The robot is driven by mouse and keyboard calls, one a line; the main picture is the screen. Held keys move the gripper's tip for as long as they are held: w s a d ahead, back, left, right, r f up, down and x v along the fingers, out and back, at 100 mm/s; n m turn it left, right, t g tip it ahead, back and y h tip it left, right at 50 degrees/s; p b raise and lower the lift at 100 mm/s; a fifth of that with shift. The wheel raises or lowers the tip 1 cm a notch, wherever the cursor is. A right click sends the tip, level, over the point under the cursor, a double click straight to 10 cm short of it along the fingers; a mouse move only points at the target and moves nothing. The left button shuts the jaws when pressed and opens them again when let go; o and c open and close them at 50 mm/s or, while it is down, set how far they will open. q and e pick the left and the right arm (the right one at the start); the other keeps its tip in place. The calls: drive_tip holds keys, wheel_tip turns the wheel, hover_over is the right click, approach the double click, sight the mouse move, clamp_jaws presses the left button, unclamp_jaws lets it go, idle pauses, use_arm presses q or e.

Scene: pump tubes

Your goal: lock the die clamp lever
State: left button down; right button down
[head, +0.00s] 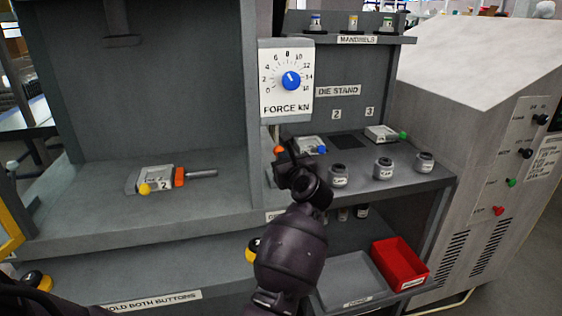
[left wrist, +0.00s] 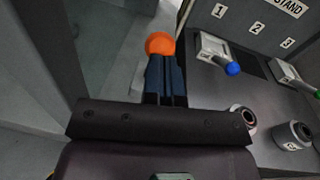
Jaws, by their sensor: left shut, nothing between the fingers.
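An orange ball knob (head: 279,150) shows right at the tips of my left gripper (head: 285,158). I take it for the end of the die clamp lever; its shaft is hidden. In the left wrist view the orange knob (left wrist: 160,43) sits just beyond the fingertips of the left gripper (left wrist: 165,75), which are together. I cannot tell whether they touch it. The left gripper is shut with nothing between its fingers. A die block marked 2 (head: 155,181) with a yellow ball lies in the left bay, beside an orange collar and a grey rod (head: 202,173). My right gripper is not in view.
The die stand shelf at right holds a die with a blue ball (head: 309,143), one with a green ball (head: 381,132), and several dark cups (head: 383,168). A force dial (head: 287,80) hangs on the post above my gripper. A red bin (head: 400,264) stands below.

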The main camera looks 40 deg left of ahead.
use_arm(q)
drive_tip(key=shift+w+a+r+p, duration=0.6)
drive_tip(key=shift+a+r, duration=0.1)
drive_tip(key=shift+r, duration=0.15)
